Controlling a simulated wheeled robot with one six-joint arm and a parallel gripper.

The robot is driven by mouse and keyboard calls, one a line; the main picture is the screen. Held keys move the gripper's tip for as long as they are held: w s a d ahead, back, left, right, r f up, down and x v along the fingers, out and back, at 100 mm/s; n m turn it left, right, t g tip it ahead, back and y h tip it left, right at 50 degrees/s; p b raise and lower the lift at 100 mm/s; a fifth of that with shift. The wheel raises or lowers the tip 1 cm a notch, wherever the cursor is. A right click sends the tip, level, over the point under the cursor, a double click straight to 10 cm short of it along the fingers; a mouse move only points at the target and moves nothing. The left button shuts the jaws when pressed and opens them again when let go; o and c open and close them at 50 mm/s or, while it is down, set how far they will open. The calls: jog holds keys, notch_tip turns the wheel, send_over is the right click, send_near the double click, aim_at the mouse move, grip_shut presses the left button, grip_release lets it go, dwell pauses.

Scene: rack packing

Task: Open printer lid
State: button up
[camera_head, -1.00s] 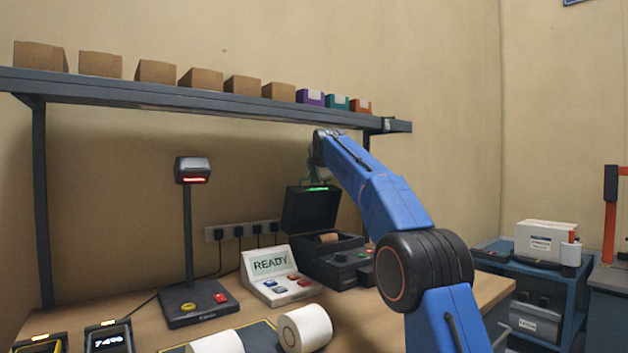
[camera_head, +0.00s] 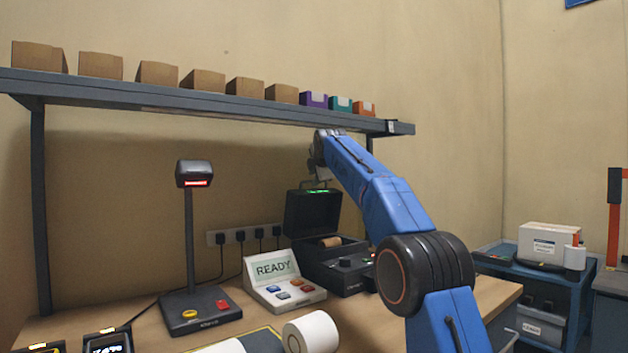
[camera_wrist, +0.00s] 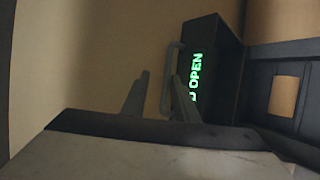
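The black printer (camera_head: 345,278) stands at the back of the bench with its lid (camera_head: 312,213) raised upright. The inside of the printer shows a tan roll (camera_head: 330,242), which also shows in the wrist view (camera_wrist: 284,96). The lid (camera_wrist: 224,75) bears green lit text reading "OPEN", partly cut off by a finger. My gripper (camera_wrist: 160,90) is at the lid's top edge, with its two fingers apart. The lid's grey handle (camera_wrist: 168,75) shows between the fingers; I cannot tell whether they touch it.
A READY display box (camera_head: 284,282) and a scanner on a stand (camera_head: 190,245) are left of the printer. A white roll (camera_head: 311,332) lies in front. A shelf (camera_head: 215,103) with several boxes runs above. A blue cart (camera_head: 540,290) stands at the right.

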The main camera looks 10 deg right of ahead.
jog(key=shift+f, duration=0.1)
jog(key=shift+s, duration=0.25)
jog(key=v, duration=1.7)
